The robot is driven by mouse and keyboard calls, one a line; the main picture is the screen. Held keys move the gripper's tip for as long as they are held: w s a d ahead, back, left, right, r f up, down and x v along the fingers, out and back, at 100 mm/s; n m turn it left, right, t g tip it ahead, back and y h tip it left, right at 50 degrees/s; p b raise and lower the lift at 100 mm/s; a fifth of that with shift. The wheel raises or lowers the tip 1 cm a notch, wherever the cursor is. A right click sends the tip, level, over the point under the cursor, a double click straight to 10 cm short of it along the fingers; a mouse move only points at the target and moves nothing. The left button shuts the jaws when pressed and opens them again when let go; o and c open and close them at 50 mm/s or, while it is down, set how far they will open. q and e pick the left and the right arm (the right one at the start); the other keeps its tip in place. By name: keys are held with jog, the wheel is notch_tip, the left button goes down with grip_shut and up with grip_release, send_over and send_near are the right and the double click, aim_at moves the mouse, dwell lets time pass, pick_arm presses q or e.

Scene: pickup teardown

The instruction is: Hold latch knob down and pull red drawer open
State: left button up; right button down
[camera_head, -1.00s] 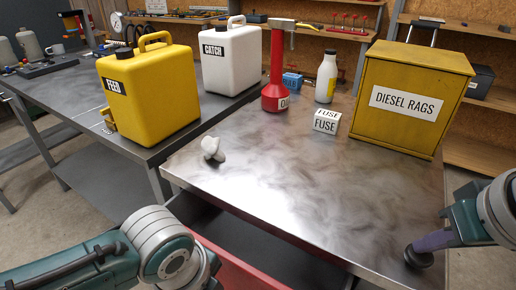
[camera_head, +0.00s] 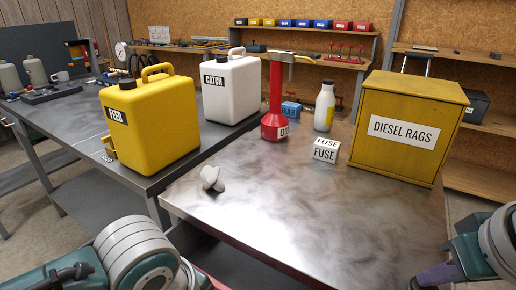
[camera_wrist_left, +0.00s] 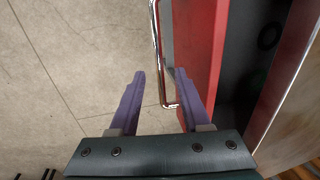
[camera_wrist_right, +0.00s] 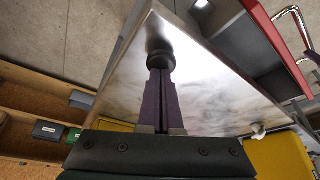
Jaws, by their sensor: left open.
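The red drawer (camera_wrist_left: 200,45) stands partly open in the left wrist view, with its dark inside showing behind the front. Its metal bar handle (camera_wrist_left: 157,50) lies between the fingers of my left gripper (camera_wrist_left: 161,74), which is open. The drawer also shows at the upper right of the right wrist view (camera_wrist_right: 268,28). My right gripper (camera_wrist_right: 161,76) is shut, its fingertips at the black latch knob (camera_wrist_right: 160,59) near the table's corner. I cannot tell how far down the knob is. My left gripper is out of the head view.
The metal tabletop (camera_head: 300,205) holds a pale knob-like piece (camera_head: 212,178), a fuse box (camera_head: 326,150), a red oil can (camera_head: 275,125), a white bottle (camera_head: 325,105) and a yellow Diesel Rags box (camera_head: 405,128). Yellow (camera_head: 155,115) and white (camera_head: 230,88) jugs stand on the left bench.

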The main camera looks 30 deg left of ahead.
jog(key=shift+f, duration=0.1)
pick_arm(q)
notch_tip(320, 180, up, 8)
jog(key=s, duration=0.1)
jog(key=shift+s, duration=0.3)
jog(key=shift+f, duration=0.1)
notch_tip(320, 180, up, 13)
jog(key=p, duration=1.2)
jog(key=shift+f+p, duration=0.2)
jog(key=shift+p, duration=0.15)
pick_arm(e)
notch_tip(320, 180, up, 12)
